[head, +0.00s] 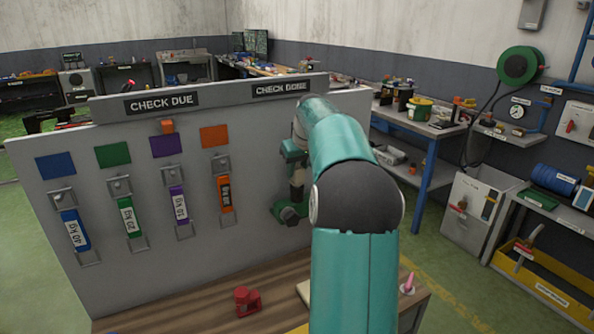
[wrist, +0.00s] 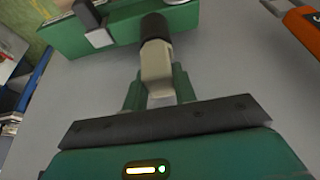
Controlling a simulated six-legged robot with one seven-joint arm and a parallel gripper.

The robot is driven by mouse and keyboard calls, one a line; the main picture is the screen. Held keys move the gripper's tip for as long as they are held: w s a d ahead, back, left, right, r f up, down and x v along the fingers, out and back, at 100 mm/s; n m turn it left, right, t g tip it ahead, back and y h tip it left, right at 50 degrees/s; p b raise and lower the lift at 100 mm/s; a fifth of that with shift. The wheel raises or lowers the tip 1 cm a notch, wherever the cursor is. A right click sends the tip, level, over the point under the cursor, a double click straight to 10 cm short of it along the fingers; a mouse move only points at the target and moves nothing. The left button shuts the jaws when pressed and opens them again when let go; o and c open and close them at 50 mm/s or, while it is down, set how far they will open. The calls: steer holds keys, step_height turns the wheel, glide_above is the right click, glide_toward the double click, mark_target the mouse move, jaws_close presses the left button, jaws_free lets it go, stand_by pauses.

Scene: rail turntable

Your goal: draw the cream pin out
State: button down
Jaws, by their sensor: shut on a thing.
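In the wrist view, the cream pin (wrist: 157,68) is between the two green fingers of my gripper (wrist: 158,92), which is shut on it. A black cylindrical part (wrist: 154,28) sits at the pin's far end, against a green housing (wrist: 195,18) at the top. I cannot tell how deep the pin sits there. In the head view, my arm hides much of this spot. A green fixture (head: 290,213) shows low on the grey board (head: 255,185), left of my arm.
The board carries blue (head: 75,230), green (head: 129,216), purple (head: 178,205) and orange (head: 226,194) tags, left of my arm. A red block (head: 247,301) lies on the wooden bench top (head: 180,308). A second dark knob (wrist: 88,13) is beside the pin.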

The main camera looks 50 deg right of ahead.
steer(key=shift+r, duration=0.3)
steer(key=shift+r, duration=3)
steer(key=shift+r, duration=2.55)
